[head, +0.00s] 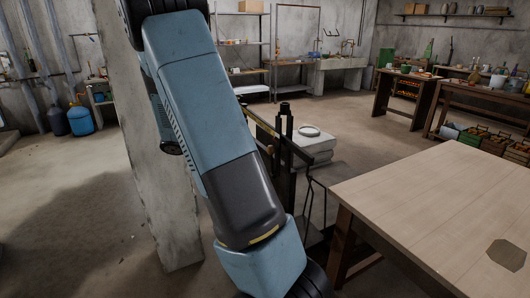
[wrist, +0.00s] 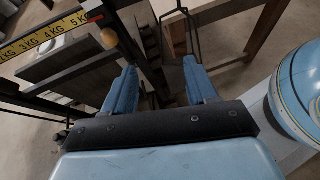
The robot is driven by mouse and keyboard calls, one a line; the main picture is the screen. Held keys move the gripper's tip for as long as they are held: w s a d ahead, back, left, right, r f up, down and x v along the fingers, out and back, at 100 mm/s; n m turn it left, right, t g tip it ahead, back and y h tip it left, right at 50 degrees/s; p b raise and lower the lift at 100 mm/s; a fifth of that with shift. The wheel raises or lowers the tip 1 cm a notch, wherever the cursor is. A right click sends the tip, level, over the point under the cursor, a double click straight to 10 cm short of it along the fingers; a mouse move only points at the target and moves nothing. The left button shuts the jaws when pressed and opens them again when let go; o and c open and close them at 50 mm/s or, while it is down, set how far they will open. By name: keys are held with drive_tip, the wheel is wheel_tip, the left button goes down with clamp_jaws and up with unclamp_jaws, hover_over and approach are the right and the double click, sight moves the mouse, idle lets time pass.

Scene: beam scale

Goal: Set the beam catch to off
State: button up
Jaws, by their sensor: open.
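In the wrist view the beam scale shows a yellow beam (wrist: 45,38) with black kg marks at the upper left. A round wooden knob (wrist: 108,39) sits near the beam's right end, on or beside a dark part; whether it belongs to the catch I cannot tell. My gripper (wrist: 159,64) is open and empty, its blue fingers apart, with the knob just beyond and left of the left fingertip. In the head view the scale's dark upright (head: 287,150) stands behind my arm, which hides much of the scale. The gripper is not visible there. The catch's setting cannot be read.
A wooden table (head: 440,205) stands close to the right of the scale. A concrete pillar (head: 160,190) is at the left, behind my arm. A pale round dish (head: 309,131) rests on stone-like blocks behind the scale. Open floor lies further back.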

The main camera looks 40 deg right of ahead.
drive_tip(key=w+d+f+n+h, duration=0.4)
drive_tip(key=w+f+n+h, duration=0.1)
drive_tip(key=w+n+h, duration=0.15)
drive_tip(key=shift+m+y, duration=0.25)
drive_tip(key=shift+y, duration=0.2)
drive_tip(key=x, duration=0.9)
drive_tip(key=w+x, duration=0.1)
drive_tip(key=x, duration=0.3)
drive_tip(key=shift+d+f, duration=0.25)
drive_tip(key=shift+d, duration=0.2)
drive_tip(key=shift+t, duration=0.4)
clamp_jaws()
